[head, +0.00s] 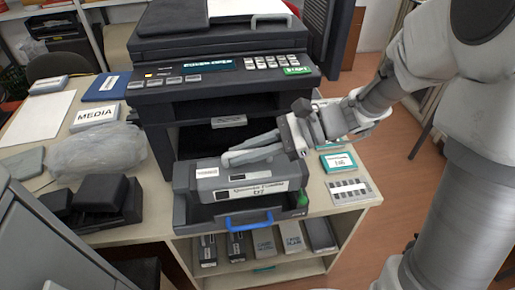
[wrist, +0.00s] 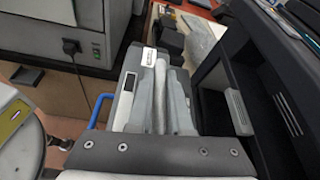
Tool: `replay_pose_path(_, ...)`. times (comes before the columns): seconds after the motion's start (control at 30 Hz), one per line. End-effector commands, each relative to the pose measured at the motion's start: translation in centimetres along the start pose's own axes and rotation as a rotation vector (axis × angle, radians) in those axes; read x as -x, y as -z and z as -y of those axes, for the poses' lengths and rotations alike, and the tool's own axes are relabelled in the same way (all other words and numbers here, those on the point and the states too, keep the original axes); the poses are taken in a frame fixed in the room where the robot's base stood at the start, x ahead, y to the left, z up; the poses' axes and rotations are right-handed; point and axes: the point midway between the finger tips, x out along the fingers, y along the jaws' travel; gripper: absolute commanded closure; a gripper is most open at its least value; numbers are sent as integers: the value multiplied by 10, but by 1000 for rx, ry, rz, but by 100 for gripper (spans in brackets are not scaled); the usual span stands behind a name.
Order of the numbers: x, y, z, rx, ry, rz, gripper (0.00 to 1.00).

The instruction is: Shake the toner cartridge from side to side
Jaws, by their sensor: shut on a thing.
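The toner cartridge (head: 210,184) is a long grey body with white labels on it. It lies level at the front of the printer, over the dark tray with a blue handle (head: 249,219). Whether it rests on the tray or is just above it I cannot tell. My gripper (head: 232,157) reaches in from the right and is shut on the cartridge's upper part. In the wrist view my gripper's pale fingers (wrist: 163,95) lie close together along the cartridge (wrist: 127,88), hiding part of it.
The dark printer (head: 215,75) stands close behind, its front bay open. A plastic bag (head: 98,156) and a black device (head: 95,203) lie to the left. A teal-edged box (head: 338,163) lies to the right. Several boxes (head: 265,242) sit on the shelf below.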

Motion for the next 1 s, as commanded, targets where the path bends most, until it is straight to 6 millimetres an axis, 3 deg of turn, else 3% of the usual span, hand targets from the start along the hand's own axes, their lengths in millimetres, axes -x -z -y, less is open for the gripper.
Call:
replay_pose_path(0.17,-20,-10,0,3,0,2,100)
replay_pose_path(0.47,-22,-10,1,1,3,1,100)
replay_pose_path(0.8,20,6,2,-1,4,1,100)
replay_pose_path(1.0,30,11,1,2,2,0,100)
